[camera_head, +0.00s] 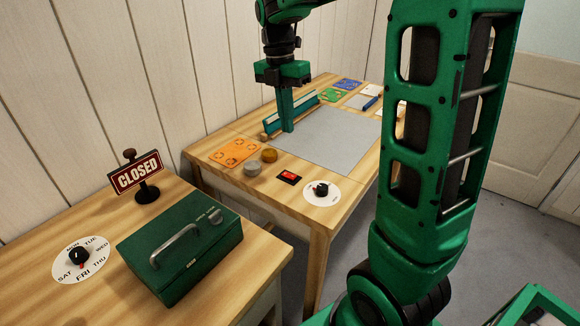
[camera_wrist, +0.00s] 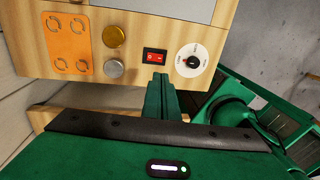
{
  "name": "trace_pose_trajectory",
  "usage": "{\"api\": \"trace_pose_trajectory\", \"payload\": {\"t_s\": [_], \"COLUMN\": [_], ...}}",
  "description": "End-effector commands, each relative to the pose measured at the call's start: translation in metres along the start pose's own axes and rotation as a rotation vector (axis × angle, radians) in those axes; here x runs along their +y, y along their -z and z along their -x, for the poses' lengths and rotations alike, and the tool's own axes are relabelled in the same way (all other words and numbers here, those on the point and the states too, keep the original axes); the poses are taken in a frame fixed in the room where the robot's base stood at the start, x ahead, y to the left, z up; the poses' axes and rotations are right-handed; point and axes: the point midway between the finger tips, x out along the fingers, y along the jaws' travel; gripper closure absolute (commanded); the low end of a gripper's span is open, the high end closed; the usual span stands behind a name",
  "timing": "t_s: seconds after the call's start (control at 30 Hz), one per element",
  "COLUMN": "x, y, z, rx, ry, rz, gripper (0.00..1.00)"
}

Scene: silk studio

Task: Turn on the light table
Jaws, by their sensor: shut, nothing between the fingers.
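The light table is the wooden table with a flat grey panel (camera_head: 330,137); the panel looks dull and unlit. A red rocker switch (camera_head: 288,177) in a black frame sits on the wood near its front edge. The switch also shows in the wrist view (camera_wrist: 155,57). Right of it is a black knob on a white dial (camera_head: 321,192). My gripper (camera_head: 286,129) is shut and empty, fingers pointing down, in front of the panel's left part in the head view. In the wrist view its fingertips (camera_wrist: 160,78) appear just below the switch; the height gap is unclear.
Near the switch lie a gold disc (camera_head: 269,155), a silver disc (camera_head: 252,168) and an orange card (camera_head: 235,152). A teal rack (camera_head: 303,105) stands behind the gripper. A green cash box (camera_head: 180,250) and a CLOSED sign (camera_head: 136,174) stand on the nearer table.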

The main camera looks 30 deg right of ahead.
Motion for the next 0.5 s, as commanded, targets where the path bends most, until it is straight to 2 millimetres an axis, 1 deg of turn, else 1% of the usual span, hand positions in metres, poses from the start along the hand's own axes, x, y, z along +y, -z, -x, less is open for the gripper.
{"api": "trace_pose_trajectory", "payload": {"t_s": [0.13, 0.23, 0.37, 0.5], "x": [0.000, -0.001, -0.001, -0.001], "y": [0.000, -0.001, -0.001, -0.001], "z": [-0.004, -0.014, -0.035, -0.061], "rx": [0.000, 0.000, 0.001, 0.001], "ry": [0.000, 0.002, 0.003, 0.003], "rz": [-0.002, -0.003, -0.003, -0.004], "gripper": [1.00, 1.00, 1.00, 1.00]}}
